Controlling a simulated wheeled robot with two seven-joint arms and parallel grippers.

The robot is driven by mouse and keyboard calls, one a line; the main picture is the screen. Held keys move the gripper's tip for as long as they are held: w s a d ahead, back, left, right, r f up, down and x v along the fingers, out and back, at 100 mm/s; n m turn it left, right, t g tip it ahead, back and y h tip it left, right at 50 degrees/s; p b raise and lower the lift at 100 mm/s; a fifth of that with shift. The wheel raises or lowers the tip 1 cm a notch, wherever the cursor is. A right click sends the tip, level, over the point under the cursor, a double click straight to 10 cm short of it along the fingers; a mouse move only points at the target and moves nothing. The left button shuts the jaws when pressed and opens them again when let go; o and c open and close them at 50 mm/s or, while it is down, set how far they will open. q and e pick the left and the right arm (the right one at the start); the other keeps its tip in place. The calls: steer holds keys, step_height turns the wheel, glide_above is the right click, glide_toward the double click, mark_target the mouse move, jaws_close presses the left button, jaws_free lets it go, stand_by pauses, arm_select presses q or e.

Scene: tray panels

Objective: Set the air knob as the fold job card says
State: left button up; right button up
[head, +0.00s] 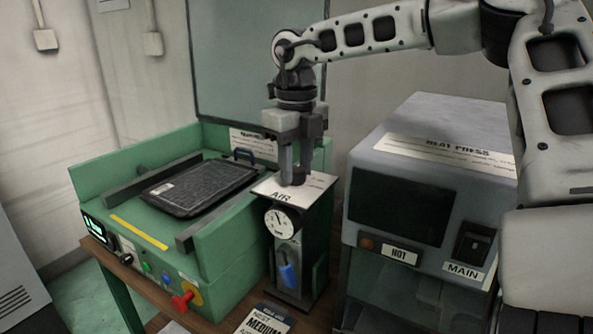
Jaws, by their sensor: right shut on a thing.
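The air unit (292,190) is a narrow box with a pale top marked AIR, standing between the green machine and the grey press. Its round white dial gauge (282,221) faces front, with a dark needle. My right gripper (293,178) points straight down onto the top of the unit and is shut on the air knob, which the fingers mostly hide. A card (267,321) reading MEDIUM lies at the bottom edge, partly cut off; its smaller print is too small to read. My left gripper is not in view.
The green machine (232,289) at left holds a black tray panel (203,187) and has a red knob (183,300) and small buttons in front. The grey heat press (446,165) at right has HOT and MAIN labels. Both stand close beside the air unit.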

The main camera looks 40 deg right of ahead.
mark_target(296, 168)
steer(key=shift+m+b, duration=0.3)
steer(key=shift+m, duration=0.5)
steer(key=o, duration=1)
step_height(296, 168, up, 16)
steer(key=shift+p, duration=0.7)
